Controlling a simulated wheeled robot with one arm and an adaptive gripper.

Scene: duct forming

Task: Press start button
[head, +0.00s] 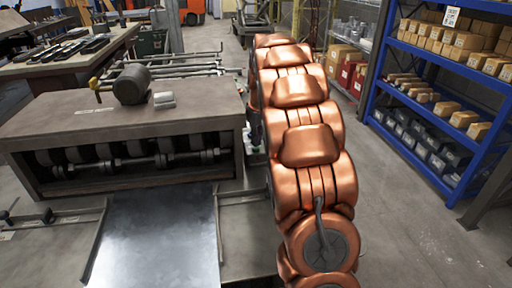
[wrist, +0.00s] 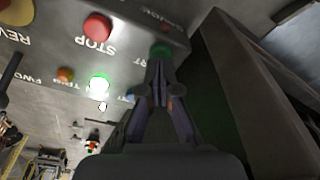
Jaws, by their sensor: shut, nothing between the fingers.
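The wrist view shows a grey control panel (wrist: 60,45), tilted in the picture. A green button (wrist: 161,49) sits at its right part, beside a partly hidden label ending in "RT". My gripper (wrist: 160,62) is shut and empty, its fingertips overlapping the lower edge of this green button in the picture. I cannot tell whether they touch it. A red button (wrist: 97,27) labelled STOP is to the left. A brightly lit green lamp or button (wrist: 99,85) is below that. In the head view my gripper and the panel are hidden behind my copper arm.
A dark beam-like edge (wrist: 255,90) runs close to the right of my gripper. In the head view a forming machine (head: 110,115) with rollers and a sheet metal piece (head: 155,235) is left of my arm. A blue shelf (head: 440,90) stands right, with clear floor between.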

